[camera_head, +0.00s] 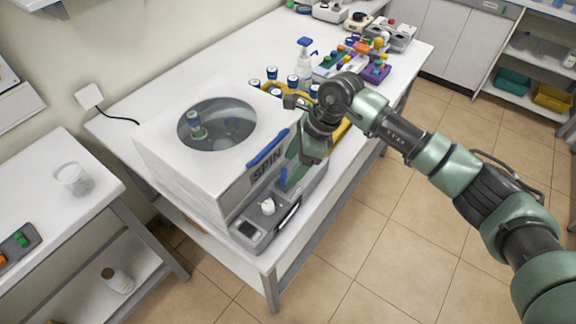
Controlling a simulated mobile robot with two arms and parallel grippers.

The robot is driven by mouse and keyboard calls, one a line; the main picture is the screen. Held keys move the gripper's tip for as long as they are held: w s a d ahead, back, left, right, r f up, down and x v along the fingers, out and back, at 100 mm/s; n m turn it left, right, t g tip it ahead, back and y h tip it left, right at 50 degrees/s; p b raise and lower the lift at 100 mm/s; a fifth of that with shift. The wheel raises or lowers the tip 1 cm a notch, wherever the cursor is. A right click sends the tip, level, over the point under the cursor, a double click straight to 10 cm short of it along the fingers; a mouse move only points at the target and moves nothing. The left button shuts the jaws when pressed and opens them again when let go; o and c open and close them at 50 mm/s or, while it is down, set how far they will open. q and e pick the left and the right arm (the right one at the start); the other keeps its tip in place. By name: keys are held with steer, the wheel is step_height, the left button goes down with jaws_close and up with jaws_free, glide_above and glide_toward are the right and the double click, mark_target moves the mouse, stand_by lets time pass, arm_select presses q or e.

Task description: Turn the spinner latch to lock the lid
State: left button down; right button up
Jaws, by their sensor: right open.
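The spinner (165,157) is a white box on the table, with "SPIN" on its front and a round dark window in its lid (240,148). The lid looks down flat. A blue handle (267,149) lies along the lid's front edge. A small blue piece, apparently the latch (283,179), stands upright on the front below the handle. My right gripper (291,168) is open at the spinner's front, close to the latch; I cannot tell whether it touches. My left gripper is not in view.
The control panel (246,230) with a white knob (268,206) juts out below the front. Several blue-capped vials in a yellow rack (273,87), a spray bottle (304,62) and coloured racks stand behind. A side table at left holds a beaker (73,179).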

mark_target(285, 176)
steer(key=shift+p+x, duration=0.3)
steer(key=shift+x, duration=0.8)
steer(key=shift+a+f, duration=0.2)
steer(key=shift+f, duration=0.25)
steer(key=c, duration=1.4)
steer(key=shift+o, duration=0.2)
steer(key=shift+m, duration=0.3)
steer(key=m+t+b, duration=0.1)
steer(key=m+b, duration=0.1)
steer(key=m, duration=0.1)
steer(key=shift+s+f, duration=0.1)
steer(key=shift+s, duration=0.05)
steer(key=shift+s+a+m+t+h+b, duration=0.15)
steer(key=shift+m+t+b, duration=0.3)
steer(key=shift+m+b, duration=0.4)
steer(key=shift+d+m+t+h+b, duration=0.15)
steer(key=shift+m+t+b, duration=0.4)
steer(key=shift+m, duration=0.5)
steer(key=shift+a, duration=0.1)
